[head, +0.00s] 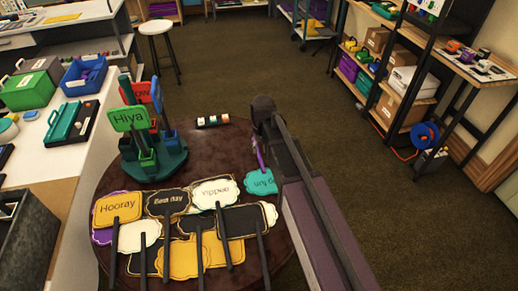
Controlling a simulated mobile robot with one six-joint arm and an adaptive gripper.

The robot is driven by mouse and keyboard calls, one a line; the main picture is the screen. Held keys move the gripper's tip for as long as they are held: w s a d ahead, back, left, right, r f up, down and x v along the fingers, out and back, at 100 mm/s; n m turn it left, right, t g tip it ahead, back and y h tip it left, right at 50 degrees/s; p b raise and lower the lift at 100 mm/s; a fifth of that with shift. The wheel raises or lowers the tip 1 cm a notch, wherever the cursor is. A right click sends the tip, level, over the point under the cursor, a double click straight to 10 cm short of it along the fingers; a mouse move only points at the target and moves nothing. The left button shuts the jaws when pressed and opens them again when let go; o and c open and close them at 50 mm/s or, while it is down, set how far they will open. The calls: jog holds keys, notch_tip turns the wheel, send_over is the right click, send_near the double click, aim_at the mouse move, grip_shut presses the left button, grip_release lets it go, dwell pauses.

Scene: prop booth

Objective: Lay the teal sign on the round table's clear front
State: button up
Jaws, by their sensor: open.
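The teal sign (256,184) lies at the right part of the dark round table (213,155), with lettering on its face; my arm hides its right side. My dark wrist (264,110) is above the table's right edge, behind and above the teal sign. My gripper's fingers are hidden behind my arm. The near part of the table top is covered by overlapping signs on dark sticks, including yellow "Hooray" (117,207), black "Best day" (167,203) and a white one (213,192).
A dark green stand (165,163) at the table's back left holds upright signs, including green "Hiya" (129,118). A small white-and-dark item (212,121) lies at the back edge. Bare table shows between stand and arm. A thin purple piece (258,153) is beside my arm.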

jog(key=shift+r+p, duration=1.45)
jog(key=shift+r, duration=0.35)
jog(key=s+d+m, duration=0.1)
jog(key=s+d, duration=0.5)
jog(key=d, duration=0.4)
jog(key=s+d+m, duration=0.2)
jog(key=s+d, duration=0.4)
jog(key=d, duration=0.3)
jog(key=shift+s+d, duration=0.3)
jog(key=shift+d, duration=0.05)
notch_tip(320, 180, up, 5)
jog(key=p, duration=0.4)
jog(key=shift+f+p, duration=0.15)
jog(key=shift+p, duration=0.2)
